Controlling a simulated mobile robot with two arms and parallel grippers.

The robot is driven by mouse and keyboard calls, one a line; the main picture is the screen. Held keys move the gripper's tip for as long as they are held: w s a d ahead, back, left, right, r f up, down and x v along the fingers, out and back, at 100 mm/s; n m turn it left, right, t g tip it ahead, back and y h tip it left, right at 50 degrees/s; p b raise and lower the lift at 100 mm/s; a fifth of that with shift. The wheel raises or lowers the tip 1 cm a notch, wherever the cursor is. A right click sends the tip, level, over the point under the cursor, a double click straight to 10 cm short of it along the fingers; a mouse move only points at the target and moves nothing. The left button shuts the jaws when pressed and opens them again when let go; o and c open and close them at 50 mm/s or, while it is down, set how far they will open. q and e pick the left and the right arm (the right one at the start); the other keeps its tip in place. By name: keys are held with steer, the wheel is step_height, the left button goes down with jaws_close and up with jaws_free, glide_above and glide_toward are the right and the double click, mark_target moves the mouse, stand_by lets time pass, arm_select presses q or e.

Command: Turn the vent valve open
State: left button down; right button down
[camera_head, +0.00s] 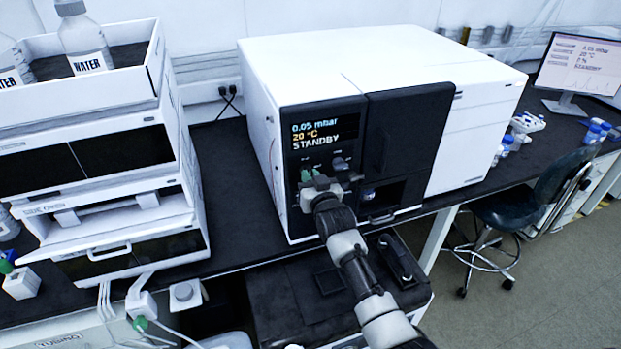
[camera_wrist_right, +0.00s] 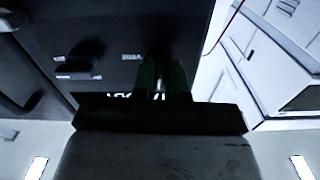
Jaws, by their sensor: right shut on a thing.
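A white instrument (camera_head: 390,65) with a black front panel stands on the bench in the middle of the head view. Its display (camera_head: 325,133) reads 0.05 mbar, 20 °C and STANDBY. My right gripper (camera_head: 316,178) is at the lower left of this panel. In the right wrist view the gripper (camera_wrist_right: 163,78) has its dark green fingers closed on the vent valve (camera_wrist_right: 161,86), beside the "vent" label. The fingers hide most of the valve, so I cannot tell its angle. My left gripper is not in view.
A second dark knob (camera_wrist_right: 78,68) sits beside the vent valve on the panel. A dark door (camera_head: 405,140) is right of the display. A white stacked unit (camera_head: 110,160) with water bottles stands left. A stool (camera_head: 530,205) is at the right.

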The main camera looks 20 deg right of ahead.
steer(key=shift+m, duration=8.4)
steer(key=c, duration=1.2)
jaws_free()
steer(key=shift+o, duration=0.2)
steer(key=s+p, duration=0.3)
steer(key=s, duration=0.7)
steer(key=shift+s+d+p, duration=0.15)
steer(key=shift+s+p, duration=0.25)
